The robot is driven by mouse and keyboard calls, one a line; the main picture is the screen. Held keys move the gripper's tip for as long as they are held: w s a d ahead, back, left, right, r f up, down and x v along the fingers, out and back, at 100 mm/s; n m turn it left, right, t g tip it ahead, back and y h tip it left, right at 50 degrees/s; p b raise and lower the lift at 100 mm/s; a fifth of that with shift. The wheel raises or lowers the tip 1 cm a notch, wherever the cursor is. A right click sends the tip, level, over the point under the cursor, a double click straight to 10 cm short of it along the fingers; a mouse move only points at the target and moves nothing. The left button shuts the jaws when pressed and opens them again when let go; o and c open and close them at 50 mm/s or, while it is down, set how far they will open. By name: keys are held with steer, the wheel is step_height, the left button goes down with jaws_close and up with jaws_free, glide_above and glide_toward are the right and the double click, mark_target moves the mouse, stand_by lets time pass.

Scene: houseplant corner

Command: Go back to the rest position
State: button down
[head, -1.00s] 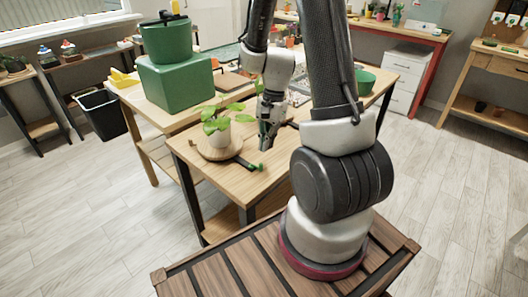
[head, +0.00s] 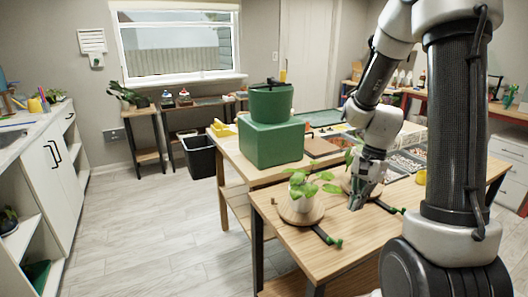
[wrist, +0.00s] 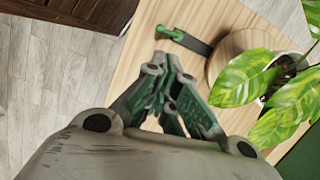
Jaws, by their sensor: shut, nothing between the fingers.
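My gripper (head: 355,204) is above the near wooden table (head: 290,250), to the right of a potted plant. It also shows in the wrist view (wrist: 166,62), with its fingers together and nothing between them. The plant (head: 314,187) has broad green leaves and a white pot (head: 302,202). It stands upright on a round wooden board (head: 287,214), apart from my gripper. In the wrist view the leaves (wrist: 245,75) are at the right, and the round board (wrist: 222,55) is partly hidden by them.
Another round board with leaves is partly hidden behind my gripper. A green box (head: 270,143) with a green pot (head: 271,102) on top stands behind left. Open floor (head: 175,225) lies left of the table.

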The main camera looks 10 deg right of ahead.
steer(key=s+a+r+n+t+h, duration=0.1)
steer(key=s+r+n+t, duration=0.1)
steer(key=s+r+n, duration=0.4)
steer(key=s+a+r+n+t+h, duration=0.1)
steer(key=s+r+n+t, duration=0.2)
steer(key=s+r+n, duration=0.4)
step_height(320, 180, up, 6)
steer(key=shift+s+a+r+h, duration=0.25)
steer(key=shift+s+a+h, duration=0.1)
steer(key=shift+s, duration=0.15)
